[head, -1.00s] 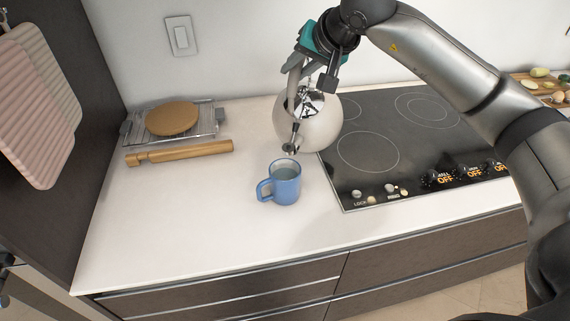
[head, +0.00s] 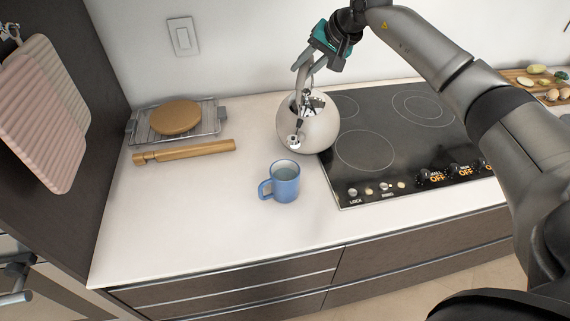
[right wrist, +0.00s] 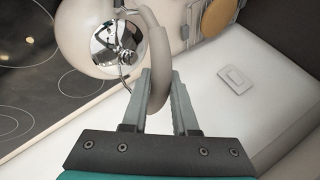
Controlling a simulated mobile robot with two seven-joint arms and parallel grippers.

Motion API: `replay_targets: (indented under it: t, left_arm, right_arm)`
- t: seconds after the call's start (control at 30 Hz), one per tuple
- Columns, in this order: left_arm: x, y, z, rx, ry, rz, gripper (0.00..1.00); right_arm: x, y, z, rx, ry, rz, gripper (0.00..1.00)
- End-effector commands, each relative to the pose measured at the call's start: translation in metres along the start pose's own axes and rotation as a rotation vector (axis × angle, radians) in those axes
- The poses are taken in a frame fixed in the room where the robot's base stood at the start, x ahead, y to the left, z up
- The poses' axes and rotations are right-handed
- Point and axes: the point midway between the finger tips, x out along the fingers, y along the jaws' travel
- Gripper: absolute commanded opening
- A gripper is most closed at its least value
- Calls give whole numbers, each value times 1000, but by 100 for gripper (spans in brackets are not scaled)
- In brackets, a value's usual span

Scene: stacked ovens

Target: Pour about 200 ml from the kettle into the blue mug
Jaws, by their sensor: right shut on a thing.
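The cream round kettle (head: 318,133) with a chrome lid and spout is behind the blue mug (head: 287,187), at the cooktop's left edge. Its spout points toward the front and is apart from the mug. I cannot tell whether its base touches the counter. My right gripper (head: 303,68) is shut on the kettle's handle. In the right wrist view the fingers (right wrist: 163,85) close around the grey handle (right wrist: 157,48), above the kettle's chrome lid (right wrist: 118,42). The mug stands upright on the counter, handle to the left, and pale liquid appears inside. My left gripper is out of view.
The black cooktop (head: 375,150) lies right of the mug. A rolling pin (head: 185,151) and a rack (head: 209,126) with a round brown board (head: 176,117) are at the back left. A cutting board with food (head: 540,84) is far right. The counter's left front is clear.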

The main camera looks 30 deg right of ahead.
Motion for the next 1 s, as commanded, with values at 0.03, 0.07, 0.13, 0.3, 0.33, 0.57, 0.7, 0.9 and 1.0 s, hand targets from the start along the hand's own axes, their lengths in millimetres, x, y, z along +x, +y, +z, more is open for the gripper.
replay_targets:
  t: [0.03, 0.07, 0.13, 0.3, 0.33, 0.57, 0.7, 0.9, 1.0]
  left_arm:
    - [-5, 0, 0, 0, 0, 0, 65]
    - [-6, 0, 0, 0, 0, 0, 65]
    - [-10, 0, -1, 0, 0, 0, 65]
    - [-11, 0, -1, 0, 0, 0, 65]
    - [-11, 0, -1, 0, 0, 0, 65]
    - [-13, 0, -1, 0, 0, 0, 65]
    - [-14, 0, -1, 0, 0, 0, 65]
    - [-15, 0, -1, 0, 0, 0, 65]
    - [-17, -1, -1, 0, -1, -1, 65]
  right_arm:
    - [-3, -3, -7, 8, -3, -9, 0]
    - [-2, -3, -8, 13, -9, -9, 0]
    - [0, -2, -12, 23, -24, -12, 0]
    - [5, 1, -22, 45, -52, -14, 0]
    - [6, 2, -23, 48, -56, -13, 0]
    - [10, 5, -33, 74, -94, -15, 0]
    - [12, 6, -36, 83, -112, -17, 0]
    - [12, 6, -36, 89, -123, -19, 0]
    - [12, 4, -33, 96, -134, -19, 0]
